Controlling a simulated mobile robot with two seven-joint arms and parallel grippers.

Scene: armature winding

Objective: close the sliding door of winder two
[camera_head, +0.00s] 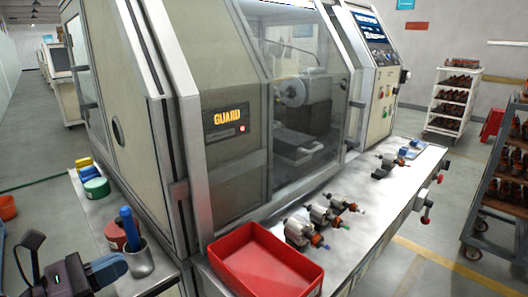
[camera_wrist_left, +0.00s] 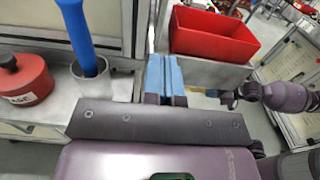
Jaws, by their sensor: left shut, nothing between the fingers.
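Winder two is most likely the large beige machine (camera_head: 222,150) filling the middle of the head view. Its sliding door has a clear window (camera_head: 315,90) with a vertical handle (camera_head: 358,125) near the right side. Inside, a grey chuck and blocks show through. I cannot tell how far the door stands open. An amber GUARD sign with a red lamp is lit (camera_head: 226,118). My left gripper (camera_head: 108,268) is low at the left, beside the side bench and far from the handle. Its blue fingers (camera_wrist_left: 165,78) are together and empty. What seems my right gripper (camera_wrist_left: 222,97) shows small in the wrist view.
A red tray (camera_head: 262,262) and several armatures (camera_head: 318,212) lie on the front ledge. A metal cup with a blue tool (camera_head: 130,232) and a red tin (camera_head: 115,236) stand near my left gripper. Shelf carts (camera_head: 503,185) stand at the right; the floor between is clear.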

